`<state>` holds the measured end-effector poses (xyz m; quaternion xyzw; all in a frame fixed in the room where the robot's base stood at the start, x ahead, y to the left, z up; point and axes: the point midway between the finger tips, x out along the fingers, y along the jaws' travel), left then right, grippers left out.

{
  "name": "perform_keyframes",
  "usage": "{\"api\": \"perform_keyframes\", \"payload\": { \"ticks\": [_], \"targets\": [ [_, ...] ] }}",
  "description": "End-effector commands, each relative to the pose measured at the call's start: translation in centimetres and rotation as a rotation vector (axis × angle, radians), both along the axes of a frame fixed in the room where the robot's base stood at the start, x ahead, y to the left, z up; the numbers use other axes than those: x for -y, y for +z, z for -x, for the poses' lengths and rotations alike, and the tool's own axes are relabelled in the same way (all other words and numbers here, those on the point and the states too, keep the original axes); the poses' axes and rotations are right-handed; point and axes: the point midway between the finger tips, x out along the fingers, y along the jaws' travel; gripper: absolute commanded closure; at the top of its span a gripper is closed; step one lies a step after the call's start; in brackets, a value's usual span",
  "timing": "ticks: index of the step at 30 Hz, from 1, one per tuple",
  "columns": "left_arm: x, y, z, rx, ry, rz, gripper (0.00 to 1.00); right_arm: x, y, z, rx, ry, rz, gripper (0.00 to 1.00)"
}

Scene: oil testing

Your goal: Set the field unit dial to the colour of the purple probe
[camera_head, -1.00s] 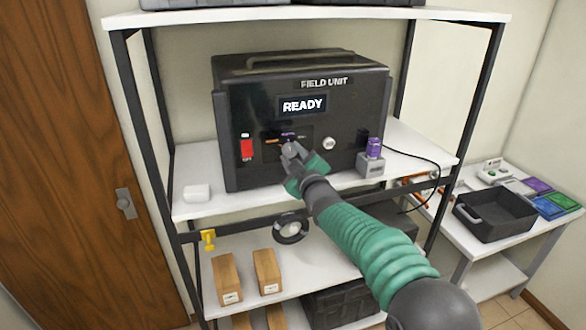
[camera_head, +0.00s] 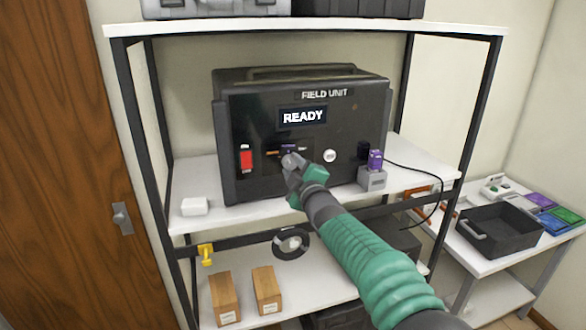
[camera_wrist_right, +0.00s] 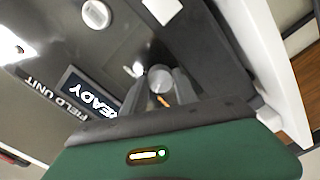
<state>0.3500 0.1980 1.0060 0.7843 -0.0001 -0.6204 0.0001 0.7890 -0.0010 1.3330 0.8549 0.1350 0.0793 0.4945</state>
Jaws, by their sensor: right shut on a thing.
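The black field unit (camera_head: 232,115) stands on the middle shelf with its display (camera_head: 303,116) reading READY. My right gripper (camera_head: 291,162) is at the dial, low on the front panel. In the right wrist view the round grey dial (camera_wrist_right: 160,78) sits between the fingers of the gripper (camera_wrist_right: 162,90), which is shut on it. A purple mark (camera_head: 289,147) and an orange mark (camera_head: 273,153) show above and left of the dial; the gripper hides the rest of it. The purple probe (camera_head: 375,158) stands in a grey holder (camera_head: 372,179) right of the unit. My left gripper is not in view.
A red switch (camera_head: 246,159) and a white button (camera_head: 330,156) flank the dial. A small white box (camera_head: 194,206) lies on the shelf at left. A black cable (camera_head: 428,170) runs right. A side table holds a black tray (camera_head: 505,236) and coloured cards.

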Motion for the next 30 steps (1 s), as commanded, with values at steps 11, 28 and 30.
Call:
{"api": "perform_keyframes", "payload": {
  "ticks": [11, 28, 30],
  "targets": [
    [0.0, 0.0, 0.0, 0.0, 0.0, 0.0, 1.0, 0.0, -0.3, 0.1, -0.006, -0.001, 0.001, 0.43],
    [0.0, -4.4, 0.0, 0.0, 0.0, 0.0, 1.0, 3.2, -0.6, 9.7, -0.002, -0.001, -0.001, 0.43],
    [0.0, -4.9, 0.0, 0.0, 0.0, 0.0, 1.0, 3.8, -0.7, 11.6, -0.003, -0.001, -0.001, 0.43]
  ]
}}
